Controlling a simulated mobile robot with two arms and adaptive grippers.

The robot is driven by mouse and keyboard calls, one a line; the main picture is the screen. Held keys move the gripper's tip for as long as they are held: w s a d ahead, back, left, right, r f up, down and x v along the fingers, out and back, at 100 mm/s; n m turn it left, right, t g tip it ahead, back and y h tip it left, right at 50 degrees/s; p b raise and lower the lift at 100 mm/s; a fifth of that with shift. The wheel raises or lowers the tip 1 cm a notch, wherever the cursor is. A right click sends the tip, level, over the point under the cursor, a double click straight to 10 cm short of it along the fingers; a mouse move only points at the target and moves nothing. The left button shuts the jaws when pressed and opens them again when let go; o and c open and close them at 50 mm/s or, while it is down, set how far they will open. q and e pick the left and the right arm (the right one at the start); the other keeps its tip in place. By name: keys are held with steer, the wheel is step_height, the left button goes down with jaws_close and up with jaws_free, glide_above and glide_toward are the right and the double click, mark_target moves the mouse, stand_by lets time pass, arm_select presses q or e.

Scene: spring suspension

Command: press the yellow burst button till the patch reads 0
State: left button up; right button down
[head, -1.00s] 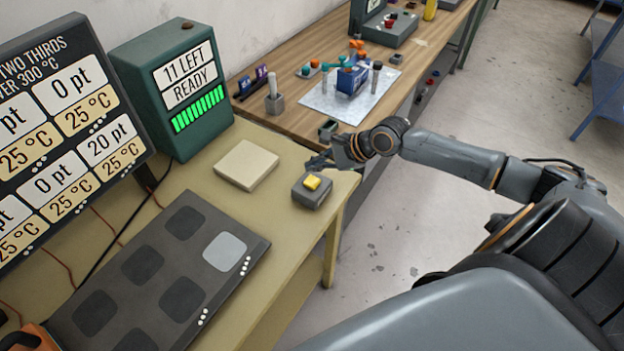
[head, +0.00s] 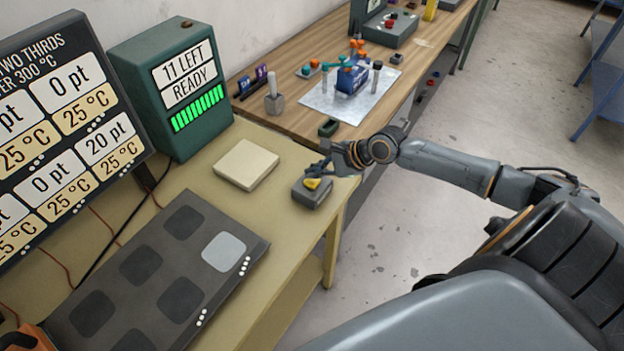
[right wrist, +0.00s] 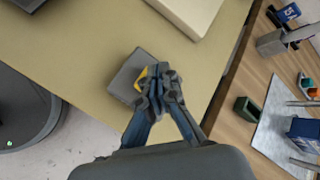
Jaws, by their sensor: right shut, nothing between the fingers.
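The yellow button (head: 312,184) sits on a small grey box (head: 310,196) near the right edge of the tan table. My right gripper (head: 322,170) is shut and empty, its fingertips over the button and partly covering it. In the right wrist view the closed fingertips (right wrist: 157,82) overlap the yellow button (right wrist: 140,84); I cannot tell whether they touch it. The green unit (head: 185,88) reads "11 LEFT" and "READY" above a row of green bars. The dark board (head: 75,120) shows patch readings of 0 pt and 20 pt, all at 25 °C. My left gripper is not in view.
A dark pad with grey patches (head: 150,290), one of them light, lies at the lower left. A beige block (head: 246,165) lies behind the button box. A wooden bench (head: 300,60) with tools adjoins at the back. Tan table surface is free between pad and box.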

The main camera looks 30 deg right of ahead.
stand_by(0.8)
steer(key=shift+f+p, duration=0.35)
steer(key=shift+f, duration=0.6)
stand_by(0.7)
steer(key=shift+r, duration=0.1)
steer(key=shift+r+p, duration=0.85)
steer(key=shift+p, duration=0.4)
